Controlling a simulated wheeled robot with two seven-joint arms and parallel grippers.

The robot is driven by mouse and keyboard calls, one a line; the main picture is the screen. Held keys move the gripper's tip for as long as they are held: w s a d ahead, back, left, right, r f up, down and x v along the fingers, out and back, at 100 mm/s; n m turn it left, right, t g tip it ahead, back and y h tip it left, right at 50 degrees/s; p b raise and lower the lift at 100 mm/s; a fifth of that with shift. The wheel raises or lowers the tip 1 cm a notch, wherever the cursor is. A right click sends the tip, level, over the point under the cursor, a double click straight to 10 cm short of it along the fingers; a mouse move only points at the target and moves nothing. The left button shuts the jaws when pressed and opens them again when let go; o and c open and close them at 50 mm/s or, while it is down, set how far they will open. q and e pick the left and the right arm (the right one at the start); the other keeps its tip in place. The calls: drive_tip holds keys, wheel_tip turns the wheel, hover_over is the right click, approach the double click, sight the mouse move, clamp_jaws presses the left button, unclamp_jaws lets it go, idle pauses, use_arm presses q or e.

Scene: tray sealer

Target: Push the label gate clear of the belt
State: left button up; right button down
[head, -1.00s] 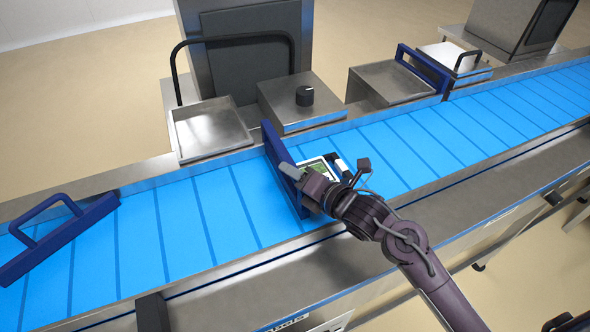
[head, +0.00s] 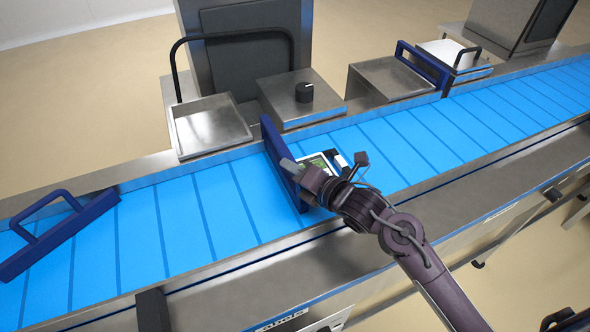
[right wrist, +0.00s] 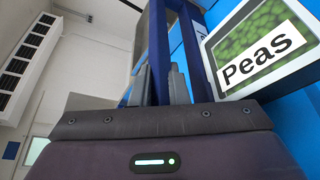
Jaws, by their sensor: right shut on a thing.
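The blue label gate (head: 270,140) stands across the belt (head: 220,210) in the middle of the head view, in front of the box with the black knob. My right gripper (head: 287,168) is at this gate, on its right side, shut on it; the exact grip is partly hidden by the gripper. In the right wrist view the fingers (right wrist: 163,85) are close together among the gate's blue bars (right wrist: 196,60). A pack with a "Peas" label (right wrist: 262,45) is on the belt just right of the gate; it shows partly behind my gripper in the head view (head: 333,160). My left gripper is not in view.
A second blue gate (head: 60,238) with a handle lies slantwise over the belt's left end. A third blue gate (head: 423,68) stands at the belt's far side on the right. A steel tray (head: 208,128) and a knob box (head: 300,100) border the belt's far side.

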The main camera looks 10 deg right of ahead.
sight(265, 118)
drive_tip(key=w+a+b, duration=0.1)
drive_tip(key=w+b, duration=0.2)
drive_tip(key=w, duration=0.3)
drive_tip(key=w+a+b, duration=0.1)
drive_tip(key=w+b, duration=0.2)
drive_tip(key=w, duration=0.4)
drive_tip(key=w+a+b, duration=0.1)
drive_tip(key=w+b, duration=0.2)
drive_tip(key=w, duration=0.3)
drive_tip(key=shift+w+a, duration=0.15)
drive_tip(key=shift+a, duration=0.15)
drive_tip(key=shift+w+a, duration=0.15)
drive_tip(key=shift+w, duration=0.4)
drive_tip(key=c, duration=1.4)
unclamp_jaws()
drive_tip(key=shift+b+v, duration=0.9)
drive_tip(key=shift+v, duration=3.05)
